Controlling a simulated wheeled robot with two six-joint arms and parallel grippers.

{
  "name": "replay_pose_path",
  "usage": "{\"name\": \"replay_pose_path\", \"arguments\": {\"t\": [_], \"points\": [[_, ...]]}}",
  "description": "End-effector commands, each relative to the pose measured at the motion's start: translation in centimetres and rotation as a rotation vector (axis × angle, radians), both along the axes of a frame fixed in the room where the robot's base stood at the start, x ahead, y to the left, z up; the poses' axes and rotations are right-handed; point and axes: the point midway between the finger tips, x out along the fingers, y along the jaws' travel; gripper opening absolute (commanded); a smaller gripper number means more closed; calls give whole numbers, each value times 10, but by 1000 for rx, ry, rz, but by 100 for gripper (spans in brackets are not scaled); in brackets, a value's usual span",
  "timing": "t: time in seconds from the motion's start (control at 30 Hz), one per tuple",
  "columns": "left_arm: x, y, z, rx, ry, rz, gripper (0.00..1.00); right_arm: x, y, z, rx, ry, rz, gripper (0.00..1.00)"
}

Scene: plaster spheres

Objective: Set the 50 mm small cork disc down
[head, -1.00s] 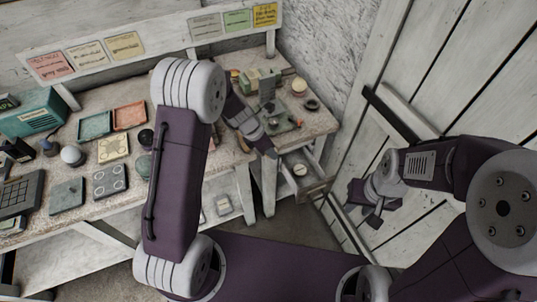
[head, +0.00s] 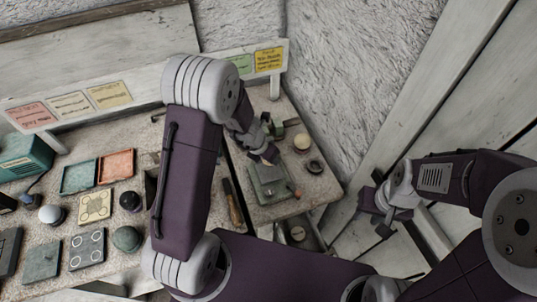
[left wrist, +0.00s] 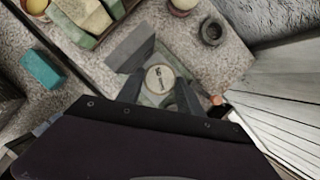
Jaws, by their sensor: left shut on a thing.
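The small cork disc (left wrist: 159,79) shows in the left wrist view as a round pale top with dark print, between the fingers of my left gripper (left wrist: 160,92). That gripper is shut on it, over a grey-green plate (left wrist: 152,98). I cannot tell whether the disc touches the plate. In the head view my left gripper (head: 262,150) is above the same plate (head: 268,184) on the right-hand table, and the disc cannot be made out. My right gripper (head: 378,214) is open and empty, off to the right, away from the tables.
A dark ring (left wrist: 212,30) and a teal block (left wrist: 42,70) lie nearby. Several green and beige blocks (left wrist: 88,14) sit beyond the left gripper. A small reddish thing (left wrist: 216,100) is by the right finger. On the left bench are blue-green (head: 79,176) and orange (head: 115,165) trays.

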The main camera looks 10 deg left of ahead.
Motion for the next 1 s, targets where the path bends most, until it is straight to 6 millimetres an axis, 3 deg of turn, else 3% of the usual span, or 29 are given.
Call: {"name": "replay_pose_path", "arguments": {"t": [0.27, 0.73, 1.0], "points": [[-1, 1, -1, -2, 1, 1, 6, 0, 0, -2, 0, 0, 0, 31], [-1, 1, -53, -2, 1, 1, 6, 0, 0, -54, 0, 0, 0, 31], [-1, 1, -56, -2, 1, 1, 6, 0, 0, -57, 0, 0, 0, 31]]}}
